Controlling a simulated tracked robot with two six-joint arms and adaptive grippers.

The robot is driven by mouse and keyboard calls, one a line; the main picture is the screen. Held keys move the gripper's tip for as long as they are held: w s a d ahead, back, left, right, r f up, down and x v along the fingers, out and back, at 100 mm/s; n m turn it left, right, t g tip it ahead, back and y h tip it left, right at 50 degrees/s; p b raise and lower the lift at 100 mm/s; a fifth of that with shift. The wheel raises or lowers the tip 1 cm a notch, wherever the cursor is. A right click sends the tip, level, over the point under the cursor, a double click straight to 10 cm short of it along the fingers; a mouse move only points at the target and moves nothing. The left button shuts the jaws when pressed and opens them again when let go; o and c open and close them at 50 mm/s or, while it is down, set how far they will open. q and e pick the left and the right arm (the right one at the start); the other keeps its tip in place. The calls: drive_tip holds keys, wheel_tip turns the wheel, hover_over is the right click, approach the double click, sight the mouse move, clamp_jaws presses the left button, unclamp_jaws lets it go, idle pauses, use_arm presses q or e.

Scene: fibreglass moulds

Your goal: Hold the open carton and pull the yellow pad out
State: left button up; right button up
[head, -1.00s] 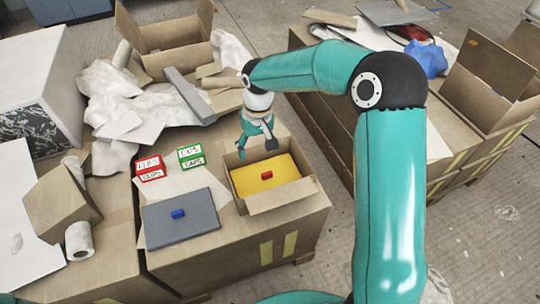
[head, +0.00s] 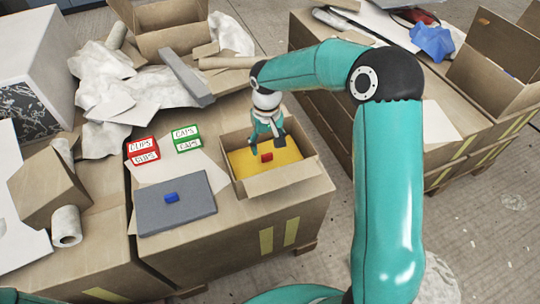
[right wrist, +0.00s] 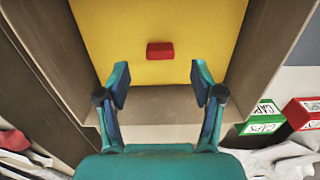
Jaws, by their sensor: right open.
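The open carton (head: 283,181) stands on the brown work surface, its flaps folded outward. The yellow pad (head: 243,163) lies inside it and fills most of its floor; a small red block (head: 266,157) sits on the pad. My right gripper (head: 268,139) is open and empty, above the far part of the carton, apart from the red block. In the right wrist view, its spread fingers (right wrist: 160,80) show near a carton wall (right wrist: 160,105), with the yellow pad (right wrist: 120,35) and red block (right wrist: 160,50) beyond. My left gripper is not in view.
Crumpled paper and a grey bar (head: 185,77) lie behind. A second crate (head: 440,150) stands at the right.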

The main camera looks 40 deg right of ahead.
sight(267, 155)
drive_tip(key=shift+f+b, duration=0.4)
drive_tip(key=shift+f, duration=2.35)
drive_tip(key=shift+c, duration=0.2)
